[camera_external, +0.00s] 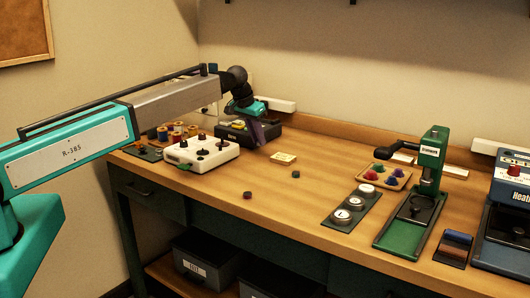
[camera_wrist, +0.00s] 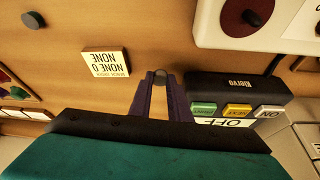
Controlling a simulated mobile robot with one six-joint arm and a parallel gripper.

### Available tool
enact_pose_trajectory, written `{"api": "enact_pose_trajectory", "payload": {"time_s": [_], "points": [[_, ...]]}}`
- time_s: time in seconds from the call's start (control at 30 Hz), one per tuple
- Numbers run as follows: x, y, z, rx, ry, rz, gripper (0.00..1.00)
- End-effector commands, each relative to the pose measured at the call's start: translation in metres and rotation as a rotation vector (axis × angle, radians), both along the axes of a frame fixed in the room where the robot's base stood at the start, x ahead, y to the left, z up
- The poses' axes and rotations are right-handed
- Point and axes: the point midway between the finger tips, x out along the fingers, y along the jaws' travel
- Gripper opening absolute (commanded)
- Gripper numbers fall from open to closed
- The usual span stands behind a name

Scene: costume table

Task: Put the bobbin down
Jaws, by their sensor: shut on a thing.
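My gripper (camera_wrist: 160,80) has purple fingers, and their tips meet on a small grey rounded thing, which I take to be the bobbin (camera_wrist: 160,76). Only its top end shows between the tips in the wrist view; the rest is hidden or too small to tell. In the camera_external view my gripper (camera_external: 263,145) points down at the far side of the table (camera_external: 330,195), just in front of a black button box. The bobbin cannot be made out there, and I cannot tell whether it touches the table.
The black box with coloured buttons (camera_wrist: 238,108) stands close to the right of my fingers in the wrist view. A yellow card (camera_wrist: 105,63) lies to their left. A white knobbed box (camera_external: 203,153) and several spools (camera_external: 175,133) stand left; the table's middle is mostly clear.

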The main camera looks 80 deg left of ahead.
Motion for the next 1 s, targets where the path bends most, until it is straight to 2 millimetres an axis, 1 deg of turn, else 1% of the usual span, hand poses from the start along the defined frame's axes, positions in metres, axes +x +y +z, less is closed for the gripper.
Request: {"api": "enact_pose_trajectory", "payload": {"time_s": [0.23, 0.33, 0.83, 0.87, 0.93, 0.97, 1.0], "points": [[-0.001, -0.001, -0.024, -0.001, 0.002, 0.0, 0.0], [0.0, 0.0, -0.031, 0.0, 0.0, 0.0, 0.0], [0.0, 0.0, -0.037, 0.0, 0.0, 0.0, 0.0], [0.0, 0.0, -0.037, 0.0, 0.0, 0.0, 0.2], [0.0, 0.0, -0.037, 0.0, 0.0, 0.0, 0.32], [0.0, 0.0, -0.037, 0.0, 0.0, 0.0, 0.35], [0.0, 0.0, -0.037, 0.0, 0.0, 0.0, 0.35]]}}
